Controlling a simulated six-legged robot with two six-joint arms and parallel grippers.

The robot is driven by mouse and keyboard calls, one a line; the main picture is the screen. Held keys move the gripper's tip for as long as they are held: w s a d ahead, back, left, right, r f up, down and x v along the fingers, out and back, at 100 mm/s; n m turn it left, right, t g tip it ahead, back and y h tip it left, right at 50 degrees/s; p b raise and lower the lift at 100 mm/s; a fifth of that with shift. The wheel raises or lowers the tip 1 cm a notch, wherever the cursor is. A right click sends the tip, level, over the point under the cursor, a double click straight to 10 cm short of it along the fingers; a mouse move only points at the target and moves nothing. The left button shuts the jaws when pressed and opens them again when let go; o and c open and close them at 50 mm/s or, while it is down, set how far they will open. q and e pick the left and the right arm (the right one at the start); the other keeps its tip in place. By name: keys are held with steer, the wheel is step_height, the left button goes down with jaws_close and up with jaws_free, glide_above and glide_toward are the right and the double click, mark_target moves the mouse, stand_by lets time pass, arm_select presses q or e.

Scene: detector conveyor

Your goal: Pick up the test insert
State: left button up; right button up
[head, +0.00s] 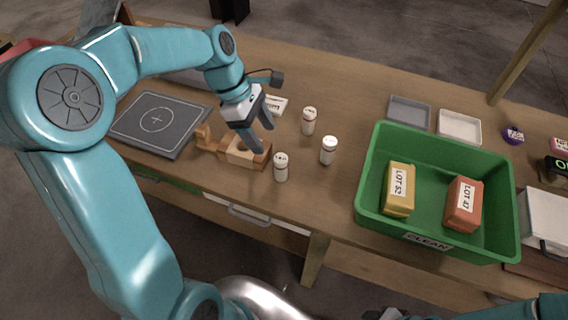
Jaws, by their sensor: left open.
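My left gripper (258,142) is open, pointing down over a small wooden holder (206,141) near the table's front edge. A pale wooden block (240,155) sits in the holder, just below the fingers. It may be the test insert, but no readable label confirms it. The fingers partly cover the holder's right end, and I cannot tell whether they touch the block. Of my right arm, only part shows at the bottom right; a dark piece at the bottom edge may be its gripper, too cut off to read.
Three white bottles (328,150) stand right of the holder. A green bin (438,150) marked CLEAN holds a yellow pack (399,178) and an orange pack (463,196). A dark plate (136,135) lies left. Grey (409,112) and white (460,128) trays are behind the bin.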

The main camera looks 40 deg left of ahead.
mark_target(275, 158)
arm_select(q)
steer(key=x, duration=0.7)
steer(key=shift+f, duration=0.4)
steer(key=shift+s+d+f, duration=0.15)
steer(key=shift+d+f, duration=0.2)
steer(key=shift+f, duration=0.05)
steer(key=x, duration=0.5)
steer(key=shift+w+a+p, duration=0.1)
steer(key=shift+w+p, duration=0.15)
steer(key=shift+p, duration=0.05)
steer(key=shift+s, duration=0.1)
steer(key=shift+f, duration=0.1)
steer(key=c, duration=0.8)
steer(key=shift+c, duration=1.4)
